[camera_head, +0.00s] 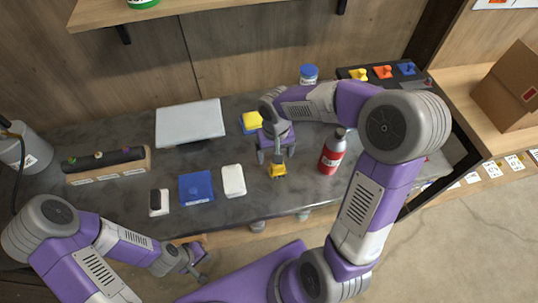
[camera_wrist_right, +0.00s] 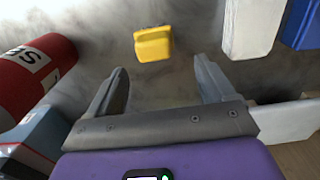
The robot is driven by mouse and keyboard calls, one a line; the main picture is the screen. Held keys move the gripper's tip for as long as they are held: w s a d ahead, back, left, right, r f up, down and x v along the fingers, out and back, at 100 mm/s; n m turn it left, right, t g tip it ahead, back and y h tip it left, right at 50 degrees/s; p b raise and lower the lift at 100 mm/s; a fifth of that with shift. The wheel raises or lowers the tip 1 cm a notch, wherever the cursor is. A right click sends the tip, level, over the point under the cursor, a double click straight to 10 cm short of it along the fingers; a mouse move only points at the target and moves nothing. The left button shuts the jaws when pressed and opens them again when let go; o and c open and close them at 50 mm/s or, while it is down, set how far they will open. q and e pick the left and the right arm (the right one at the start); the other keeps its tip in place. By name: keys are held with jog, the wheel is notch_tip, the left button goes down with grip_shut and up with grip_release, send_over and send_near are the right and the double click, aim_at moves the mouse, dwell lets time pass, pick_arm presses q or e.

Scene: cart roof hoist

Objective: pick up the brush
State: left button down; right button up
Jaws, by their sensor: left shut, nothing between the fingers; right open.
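I cannot single out a brush for certain. A small yellow item (camera_head: 278,171) lies on the dark counter (camera_head: 290,190), just in front of my right gripper (camera_head: 277,155). In the right wrist view the yellow item (camera_wrist_right: 153,44) is a rounded block beyond the fingertips, not touching them. My right gripper (camera_wrist_right: 160,78) is open and empty, pointing down at the counter. My left gripper (camera_head: 198,270) is shut and empty, low in front of the counter's front edge. A dark-topped white item (camera_head: 158,202) lies at the counter's front left.
A red bottle (camera_head: 332,152) stands right of my right gripper. A white block (camera_head: 233,180) and blue box (camera_head: 196,188) lie to its left. Behind are a yellow-and-blue stack (camera_head: 251,122), a grey flat panel (camera_head: 190,123) and a blue-lidded jar (camera_head: 309,74). Clear counter separates the objects.

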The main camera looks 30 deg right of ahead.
aim_at(277, 168)
jog(key=shift+s+f+b, duration=0.15)
jog(key=shift+f+b, duration=0.2)
jog(key=shift+f, duration=0.55)
jog(key=shift+s+f, duration=0.25)
jog(key=shift+f, duration=0.05)
jog(key=shift+s+f+b, duration=0.1)
jog(key=shift+f+b, duration=0.2)
jog(key=shift+f, duration=0.05)
jog(key=f, duration=0.1)
jog(key=f+b, duration=0.1)
jog(key=f, duration=0.2)
jog(key=shift+s+d+f+b, duration=0.1)
jog(key=shift+s+b, duration=0.15)
jog(key=shift+b, duration=0.15)
jog(key=c, duration=1.1)
